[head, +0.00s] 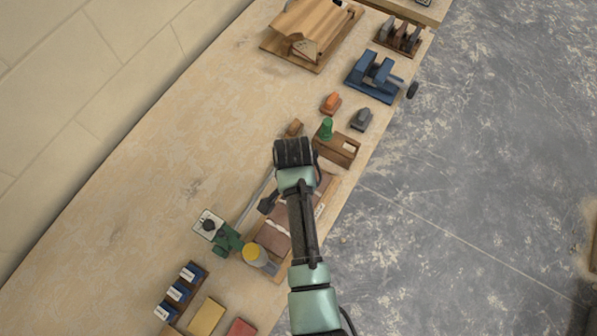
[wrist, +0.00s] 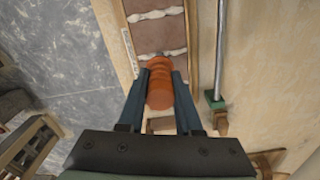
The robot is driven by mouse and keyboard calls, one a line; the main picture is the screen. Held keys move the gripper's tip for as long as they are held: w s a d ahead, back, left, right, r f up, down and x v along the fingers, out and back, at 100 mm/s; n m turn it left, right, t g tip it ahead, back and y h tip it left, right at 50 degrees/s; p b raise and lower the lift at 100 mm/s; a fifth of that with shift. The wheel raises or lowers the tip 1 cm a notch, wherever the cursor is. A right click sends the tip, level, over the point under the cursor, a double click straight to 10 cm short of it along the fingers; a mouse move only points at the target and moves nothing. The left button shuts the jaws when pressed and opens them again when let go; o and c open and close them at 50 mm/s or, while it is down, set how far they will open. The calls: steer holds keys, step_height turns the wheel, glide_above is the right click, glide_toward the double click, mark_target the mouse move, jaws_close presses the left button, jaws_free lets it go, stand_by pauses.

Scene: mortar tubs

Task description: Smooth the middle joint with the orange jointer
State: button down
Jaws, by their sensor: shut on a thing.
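My gripper (wrist: 160,78) is shut on the orange jointer (wrist: 160,92), whose turned orange handle stands between the two blue fingers in the wrist view. The brick panel (wrist: 155,35) is reddish brown in a wooden frame. Two pale, rough mortar joints show across it, one near the top (wrist: 152,15) and one (wrist: 162,53) just beyond the handle. The jointer's working end is hidden, so I cannot tell whether it touches that joint. In the head view my arm covers part of the panel (head: 272,238) and hides the jointer.
A metal rod (wrist: 220,50) runs beside the panel, with a green clamp (head: 228,240) at one end. A wooden box (head: 343,150), a green-handled tool (head: 326,128), an orange-topped block (head: 331,102) and a blue vise (head: 374,76) stand farther along the bench.

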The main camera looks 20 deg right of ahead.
steer(key=shift+w+a+f, duration=0.1)
steer(key=shift+a, duration=0.15)
steer(key=shift+w+a, duration=0.4)
steer(key=shift+w, duration=0.2)
stand_by(0.3)
steer(key=shift+w+a, duration=0.45)
steer(key=shift+w, duration=0.1)
steer(key=shift+w, duration=0.15)
steer(key=shift+w+a+b, duration=0.35)
steer(key=shift+w+b, duration=0.05)
steer(key=shift+w, duration=0.05)
steer(key=shift+d, duration=0.1)
